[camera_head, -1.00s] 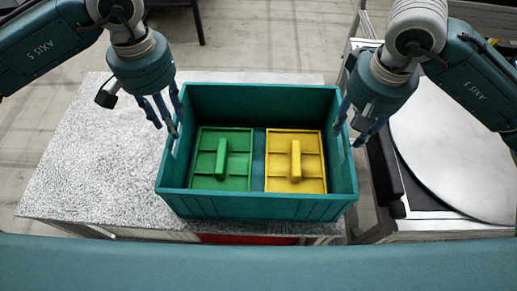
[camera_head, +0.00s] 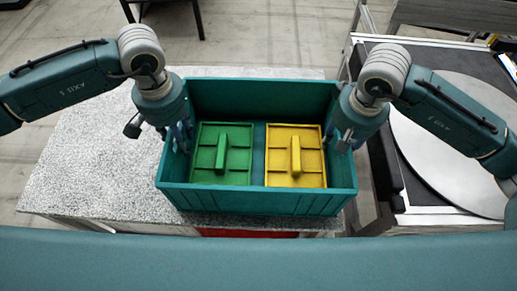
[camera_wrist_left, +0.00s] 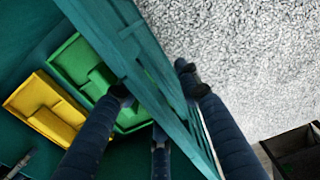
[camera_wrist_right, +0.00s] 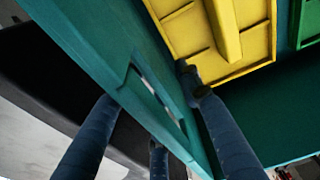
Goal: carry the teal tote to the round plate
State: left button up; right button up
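The teal tote (camera_head: 258,202) stands on a speckled table, with a green piece (camera_head: 207,158) and a yellow piece (camera_head: 312,165) inside it, each with a raised grip. My left gripper (camera_head: 182,138) is at the tote's left side wall; the left wrist view shows its fingers on both sides of the wall (camera_wrist_left: 122,45), apart. My right gripper (camera_head: 344,138) is at the right side wall; its fingers straddle that wall (camera_wrist_right: 85,50) beside a slot, also apart. The round plate (camera_head: 440,150) is a flat grey disc at the right, partly hidden by my right arm.
The speckled table (camera_head: 85,165) is clear left of the tote. A black bar (camera_head: 384,172) runs between the tote and the plate, along the plate's stand. The plate's visible surface is empty. A red part (camera_head: 250,233) shows below the table's front edge.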

pick_arm(q)
jog(key=shift+f, duration=0.25)
pick_arm(e)
jog(key=shift+f, duration=0.25)
pick_arm(q)
grip_shut()
pick_arm(e)
grip_shut()
pick_arm(q)
jog(key=shift+r, duration=0.1)
pick_arm(e)
jog(key=shift+r, duration=0.15)
